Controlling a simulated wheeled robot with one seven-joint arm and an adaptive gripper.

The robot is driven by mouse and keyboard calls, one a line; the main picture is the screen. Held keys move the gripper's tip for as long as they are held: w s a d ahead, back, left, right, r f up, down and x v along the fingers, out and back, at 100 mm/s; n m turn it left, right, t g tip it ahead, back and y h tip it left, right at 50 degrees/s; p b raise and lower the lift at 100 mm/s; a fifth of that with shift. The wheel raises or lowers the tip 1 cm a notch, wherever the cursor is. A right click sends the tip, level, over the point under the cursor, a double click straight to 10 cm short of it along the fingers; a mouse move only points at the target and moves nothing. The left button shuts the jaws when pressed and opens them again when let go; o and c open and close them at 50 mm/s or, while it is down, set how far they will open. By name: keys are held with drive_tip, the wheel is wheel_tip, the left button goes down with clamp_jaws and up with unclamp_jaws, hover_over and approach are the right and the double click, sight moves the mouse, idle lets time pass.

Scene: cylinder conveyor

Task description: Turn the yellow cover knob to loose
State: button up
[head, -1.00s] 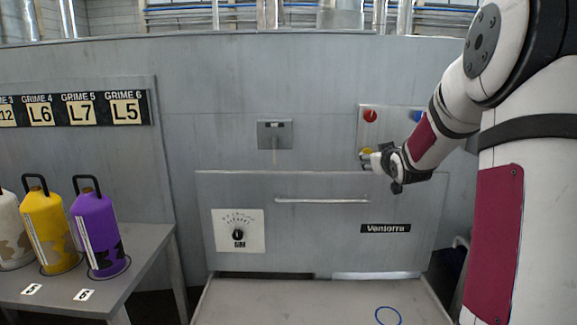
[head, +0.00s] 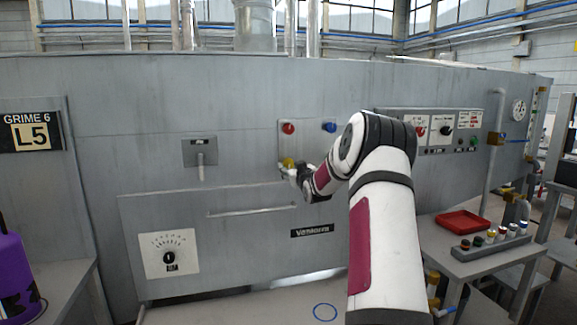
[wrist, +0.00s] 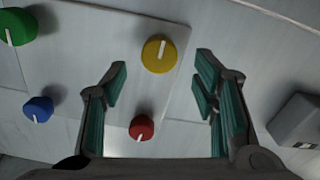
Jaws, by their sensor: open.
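The yellow cover knob (wrist: 159,54) is a round knob with a white pointer line on a light panel. In the wrist view it lies ahead of my gripper (wrist: 158,82), roughly between the lines of the two fingers and beyond their tips. The fingers have teal pads and are spread open with nothing between them. In the head view the yellow knob (head: 288,162) is at the panel's lower left, partly hidden by my gripper (head: 291,171), which is close to it. Whether they touch cannot be told.
The same panel (head: 305,148) carries a red knob (head: 288,128), a blue knob (head: 329,127) and, in the wrist view, a green knob (wrist: 17,27). A lever box (head: 200,146) is to the left. A side table (head: 470,262) with a red tray (head: 462,221) stands at right.

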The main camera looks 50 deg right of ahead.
sight(289, 163)
drive_tip(key=shift+x, duration=2.55)
drive_tip(key=c, duration=1.2)
